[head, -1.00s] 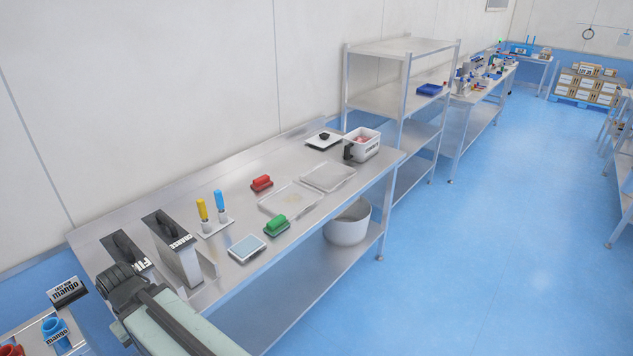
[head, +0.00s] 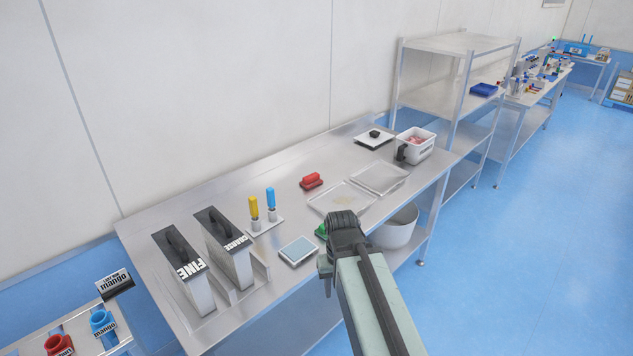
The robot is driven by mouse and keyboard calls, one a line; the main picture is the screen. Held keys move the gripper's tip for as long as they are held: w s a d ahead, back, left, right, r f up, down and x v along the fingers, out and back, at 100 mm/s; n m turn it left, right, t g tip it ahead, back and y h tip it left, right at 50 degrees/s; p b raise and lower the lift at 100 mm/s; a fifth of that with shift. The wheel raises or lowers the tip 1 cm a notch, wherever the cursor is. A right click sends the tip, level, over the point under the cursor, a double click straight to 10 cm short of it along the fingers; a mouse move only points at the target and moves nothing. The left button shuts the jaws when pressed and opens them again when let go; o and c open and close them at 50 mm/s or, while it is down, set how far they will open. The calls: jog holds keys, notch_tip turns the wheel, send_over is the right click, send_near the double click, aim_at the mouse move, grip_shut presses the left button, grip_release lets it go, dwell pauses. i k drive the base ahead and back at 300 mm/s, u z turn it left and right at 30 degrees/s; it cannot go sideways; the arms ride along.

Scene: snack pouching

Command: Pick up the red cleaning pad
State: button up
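The red cleaning pad (head: 312,181) lies on the steel table (head: 190,206) towards the back, behind and to the left of a clear tray. It has a raised red grip on top, and nothing touches it. My arm reaches up from the bottom of the head view, and its dark end (head: 345,232) is in front of the table's front edge, below and to the right of the red pad. The fingers of my gripper cannot be made out. A green pad (head: 321,230) is partly hidden behind my arm.
Boxes marked FINE (head: 188,278) and COARSE (head: 233,262) stand at the left. A white tub (head: 416,148) is at the far right.

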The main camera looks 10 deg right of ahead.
aim_at(310, 181)
jog(key=z, duration=0.1)
jog(key=i, duration=1)
jog(key=u, duration=0.05)
